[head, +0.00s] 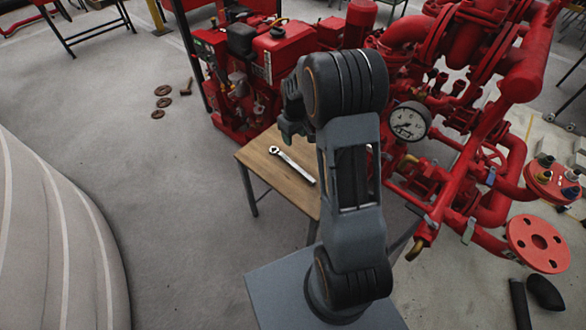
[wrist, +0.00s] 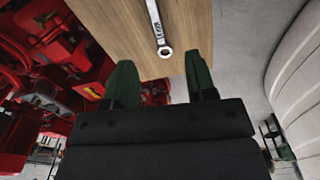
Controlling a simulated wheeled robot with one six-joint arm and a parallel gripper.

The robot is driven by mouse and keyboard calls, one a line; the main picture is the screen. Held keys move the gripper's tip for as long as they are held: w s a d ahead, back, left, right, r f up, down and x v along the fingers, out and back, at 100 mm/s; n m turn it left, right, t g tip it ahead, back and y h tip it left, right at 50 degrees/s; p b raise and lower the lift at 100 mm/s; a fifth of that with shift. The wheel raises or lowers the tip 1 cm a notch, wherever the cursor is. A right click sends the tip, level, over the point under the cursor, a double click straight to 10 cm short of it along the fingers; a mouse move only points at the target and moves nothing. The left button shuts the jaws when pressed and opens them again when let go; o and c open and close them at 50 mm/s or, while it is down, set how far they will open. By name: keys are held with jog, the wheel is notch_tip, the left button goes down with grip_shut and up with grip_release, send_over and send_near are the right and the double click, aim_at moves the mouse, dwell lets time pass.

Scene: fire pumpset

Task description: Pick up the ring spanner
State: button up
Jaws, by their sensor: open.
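The ring spanner (head: 292,165) is a silver tool lying flat on a small wooden table (head: 255,160). In the head view it runs from upper left to lower right, partly beside my arm. The wrist view shows its shaft and ring end (wrist: 164,51) on the wooden top (wrist: 115,25). My gripper (wrist: 156,80) has two green fingers spread apart, with nothing between them. The ring end appears beyond the fingertips, between their lines. In the head view my gripper (head: 290,128) is partly hidden by my arm, above the table's far side.
Red pump machinery (head: 280,50) stands behind the table, and red pipework with a pressure gauge (head: 409,121) stands to the right. A large pale rounded object (head: 55,240) fills the lower left. Small brown parts (head: 163,102) lie on the floor. Grey floor left of the table is clear.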

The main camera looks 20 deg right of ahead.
notch_tip(320, 180, down, 6)
jog(key=w+d, duration=0.2)
send_over(295, 165)
jog(key=shift+n, duration=0.3)
jog(key=f, duration=0.7)
jog(key=shift+s+d+f+b, duration=0.15)
jog(key=shift+s+f+b, duration=0.1)
jog(key=shift+f+b, duration=0.15)
jog(key=shift+f, duration=2.9)
grip_shut()
jog(key=shift+w, duration=0.1)
